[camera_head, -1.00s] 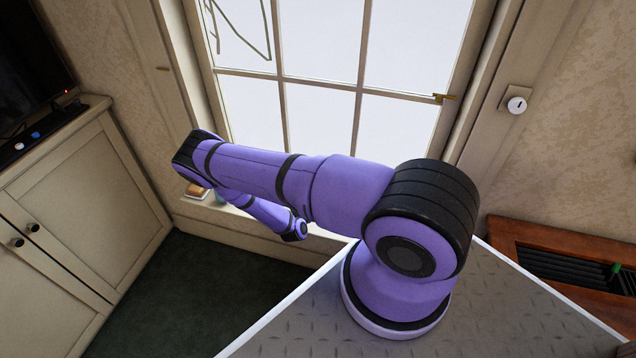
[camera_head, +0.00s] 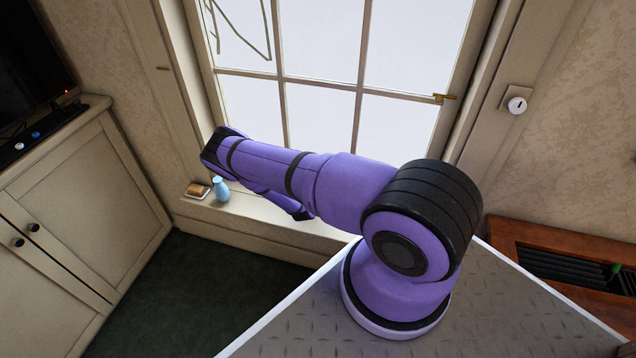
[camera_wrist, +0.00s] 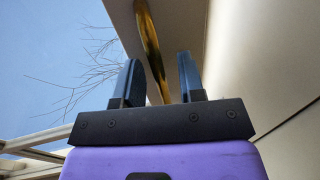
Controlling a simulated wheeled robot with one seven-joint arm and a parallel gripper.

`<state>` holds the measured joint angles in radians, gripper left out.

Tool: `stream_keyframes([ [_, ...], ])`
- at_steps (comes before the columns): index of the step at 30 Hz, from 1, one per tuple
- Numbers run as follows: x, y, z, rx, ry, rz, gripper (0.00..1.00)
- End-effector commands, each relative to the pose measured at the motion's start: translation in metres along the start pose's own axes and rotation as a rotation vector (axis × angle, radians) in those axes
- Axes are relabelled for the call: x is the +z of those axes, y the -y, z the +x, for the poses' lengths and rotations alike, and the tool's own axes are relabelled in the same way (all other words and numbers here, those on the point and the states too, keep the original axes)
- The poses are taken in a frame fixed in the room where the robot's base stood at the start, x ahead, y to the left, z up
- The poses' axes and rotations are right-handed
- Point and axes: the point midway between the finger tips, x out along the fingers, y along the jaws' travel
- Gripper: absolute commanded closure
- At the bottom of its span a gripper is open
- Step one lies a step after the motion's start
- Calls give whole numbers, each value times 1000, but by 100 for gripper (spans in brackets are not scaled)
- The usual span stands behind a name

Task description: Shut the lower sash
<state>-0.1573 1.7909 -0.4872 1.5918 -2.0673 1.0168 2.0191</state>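The window (camera_head: 320,81), with pale glazing bars and bright panes, stands behind my arm in the head view. I cannot tell from the head view how far its lower sash is raised. A brass catch (camera_head: 444,98) sits on the right side of its frame. My gripper is hidden behind my purple arm in the head view. In the wrist view my gripper (camera_wrist: 158,59) has its two dark fingers apart. A long brass bar (camera_wrist: 150,38) beside a cream frame member shows between and beyond the fingers; I cannot tell whether they touch it.
A light blue vase (camera_head: 220,190) and a small brown-and-white item (camera_head: 197,190) stand on the sill (camera_head: 250,213), left of my arm. A cream cabinet (camera_head: 75,190) stands at left.

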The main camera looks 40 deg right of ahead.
Motion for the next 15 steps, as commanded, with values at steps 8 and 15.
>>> stream_keyframes([
  [8, 0, 0, 7, 0, 0, 0, 64],
  [15, 0, 0, 6, 0, 0, 0, 91],
])
